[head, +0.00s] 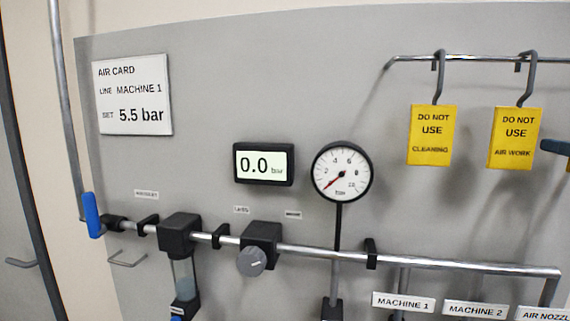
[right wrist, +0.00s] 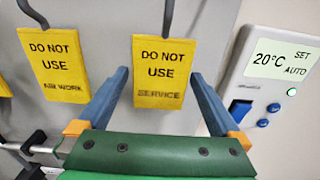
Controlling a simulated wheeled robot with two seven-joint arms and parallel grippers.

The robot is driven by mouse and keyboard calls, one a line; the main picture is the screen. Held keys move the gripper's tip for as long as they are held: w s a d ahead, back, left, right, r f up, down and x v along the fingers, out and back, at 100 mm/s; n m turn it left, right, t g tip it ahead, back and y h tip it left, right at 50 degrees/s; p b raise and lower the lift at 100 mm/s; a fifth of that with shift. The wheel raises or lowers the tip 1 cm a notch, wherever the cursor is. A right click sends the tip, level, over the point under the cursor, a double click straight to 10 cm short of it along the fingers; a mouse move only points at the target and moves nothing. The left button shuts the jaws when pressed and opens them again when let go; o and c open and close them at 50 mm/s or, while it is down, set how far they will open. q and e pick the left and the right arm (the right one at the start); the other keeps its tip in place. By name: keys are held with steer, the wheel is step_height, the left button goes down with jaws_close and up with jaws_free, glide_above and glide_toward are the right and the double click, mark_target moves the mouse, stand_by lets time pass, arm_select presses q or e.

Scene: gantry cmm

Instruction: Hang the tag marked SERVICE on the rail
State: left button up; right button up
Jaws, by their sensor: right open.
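The yellow SERVICE tag (right wrist: 163,75) hangs from a grey hook in the right wrist view; the top of its hook is cut off, so what bears it is hidden. My right gripper (right wrist: 160,92) is open, with its blue fingers on either side of the tag's lower part; I cannot tell whether they touch it. A metal rail (head: 465,58) runs across the upper right of the head view. The CLEANING tag (head: 431,135) and the AIR WORK tag (head: 515,138) hang on it by hooks. The SERVICE tag is not in the head view. My left gripper is not in view.
A white control box (right wrist: 270,75) reading 20°C stands right of the gripper. The AIR WORK tag (right wrist: 66,68) hangs to its left. Below the rail are a round gauge (head: 342,171), a 0.0 bar display (head: 263,164) and a horizontal pipe (head: 420,262).

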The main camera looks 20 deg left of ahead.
steer(key=shift+s, duration=0.2)
steer(key=shift+c, duration=0.2)
steer(key=shift+w, duration=0.25)
steer(key=c, duration=1)
steer(key=shift+o, duration=0.2)
steer(key=shift+r+p, duration=0.8)
steer(key=shift+r, duration=0.65)
steer(key=shift+s, duration=0.1)
steer(key=s+b, duration=0.4)
steer(key=s, duration=0.6)
steer(key=shift+d, duration=0.4)
steer(key=shift+w, duration=0.1)
